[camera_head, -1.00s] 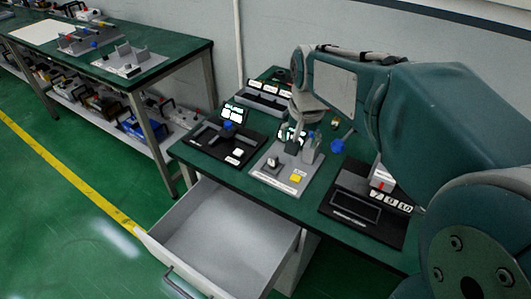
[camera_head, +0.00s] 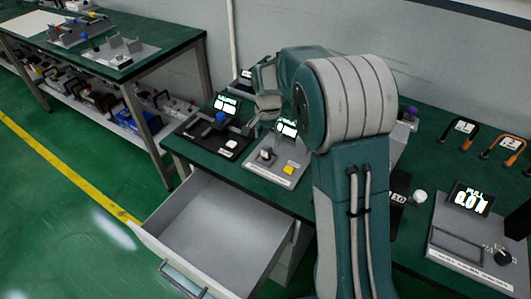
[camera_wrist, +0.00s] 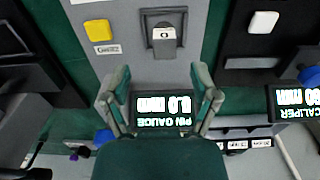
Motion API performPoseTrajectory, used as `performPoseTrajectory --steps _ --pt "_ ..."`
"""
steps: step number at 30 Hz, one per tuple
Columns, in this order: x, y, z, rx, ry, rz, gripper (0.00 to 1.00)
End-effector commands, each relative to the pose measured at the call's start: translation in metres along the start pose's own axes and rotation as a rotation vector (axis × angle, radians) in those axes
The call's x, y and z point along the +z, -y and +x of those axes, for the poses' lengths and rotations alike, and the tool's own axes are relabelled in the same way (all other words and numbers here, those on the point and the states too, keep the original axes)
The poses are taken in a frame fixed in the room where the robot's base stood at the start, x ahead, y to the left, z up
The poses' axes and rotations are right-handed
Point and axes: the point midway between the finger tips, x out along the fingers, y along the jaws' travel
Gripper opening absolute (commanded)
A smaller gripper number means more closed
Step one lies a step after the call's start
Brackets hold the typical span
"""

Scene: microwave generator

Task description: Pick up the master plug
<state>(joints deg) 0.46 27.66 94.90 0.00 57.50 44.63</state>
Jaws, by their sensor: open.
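The likely master plug (camera_wrist: 163,36) is a small white-topped piece in a dark square holder on the grey pin gauge panel. It also shows in the head view (camera_head: 267,154), standing on that panel. My gripper (camera_wrist: 160,74) is open and empty, with one finger on each side of the picture's middle. In the wrist view the piece lies beyond the fingertips, apart from them. The pin gauge display (camera_wrist: 163,110) shows between the fingers. In the head view my gripper is above the back of the panel, and my arm hides part of the bench.
A yellow button (camera_wrist: 98,30) is beside the holder. A black caliper panel (camera_head: 216,140) stands to the left. An open drawer (camera_head: 215,225) juts out in front. At right are a pull gauge panel (camera_head: 470,240) and hooked handles (camera_head: 460,132).

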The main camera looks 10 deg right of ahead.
Motion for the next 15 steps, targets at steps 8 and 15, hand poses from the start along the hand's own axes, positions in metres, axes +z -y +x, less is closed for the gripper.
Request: performPoseTrajectory --steps 8,15 --pt "-0.001 0.006 0.032 0.002 0.002 -0.001 0.77" --pt "-0.002 0.007 0.056 -0.001 0.000 -0.001 0.77"
